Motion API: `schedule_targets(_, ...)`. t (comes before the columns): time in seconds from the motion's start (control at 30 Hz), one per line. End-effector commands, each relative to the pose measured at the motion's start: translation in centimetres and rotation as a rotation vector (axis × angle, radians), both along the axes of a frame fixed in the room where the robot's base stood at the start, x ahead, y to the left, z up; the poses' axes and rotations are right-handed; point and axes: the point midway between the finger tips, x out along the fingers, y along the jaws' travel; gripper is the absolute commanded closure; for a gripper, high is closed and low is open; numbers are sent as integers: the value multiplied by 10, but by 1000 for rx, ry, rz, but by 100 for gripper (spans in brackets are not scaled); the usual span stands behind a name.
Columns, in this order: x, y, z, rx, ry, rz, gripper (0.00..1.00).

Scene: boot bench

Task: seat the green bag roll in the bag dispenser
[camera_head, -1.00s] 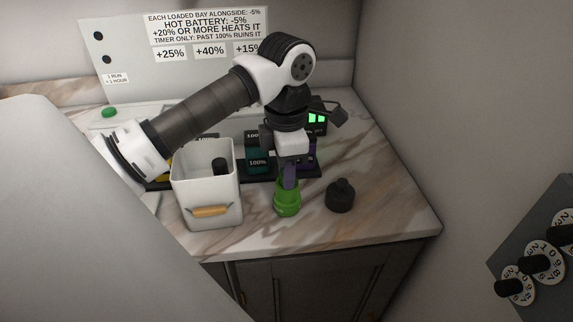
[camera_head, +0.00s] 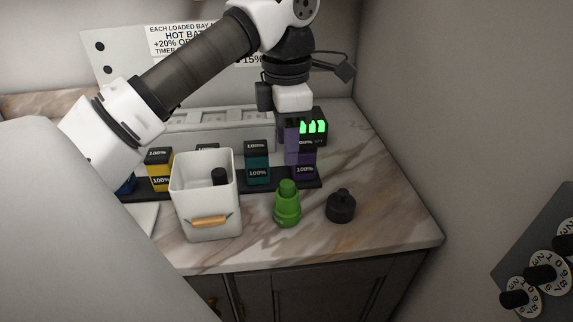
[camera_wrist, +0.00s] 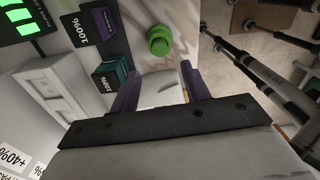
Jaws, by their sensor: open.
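A green stepped cylinder with a narrower knob on top (camera_head: 287,206) stands upright on the marble counter; it may be the green bag roll. It also shows from above in the wrist view (camera_wrist: 159,40), beyond my fingertips. My gripper (camera_head: 292,150) hangs above and behind it, apart from it. Its two purple fingers (camera_wrist: 163,88) are open with nothing held between them. I cannot identify a bag dispenser with certainty.
A dark bottle-shaped piece (camera_head: 341,206) stands right of the green cylinder. Behind is a dark rack with yellow (camera_head: 160,170), teal (camera_head: 257,163) and purple (camera_head: 305,166) batteries marked 100%. Dials (camera_head: 540,275) are at the far right. The front right counter is clear.

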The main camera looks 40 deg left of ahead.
Motion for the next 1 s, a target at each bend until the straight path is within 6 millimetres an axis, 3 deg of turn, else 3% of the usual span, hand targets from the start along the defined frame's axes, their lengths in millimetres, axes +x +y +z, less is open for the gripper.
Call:
schedule_targets(0.13, 0, 0, 22, 2, 0, 0, 53)
schedule_targets(0.3, 0, 0, 32, 0, 0, -1, 53)
schedule_targets(1.0, 0, 0, 33, 0, 0, 0, 53)
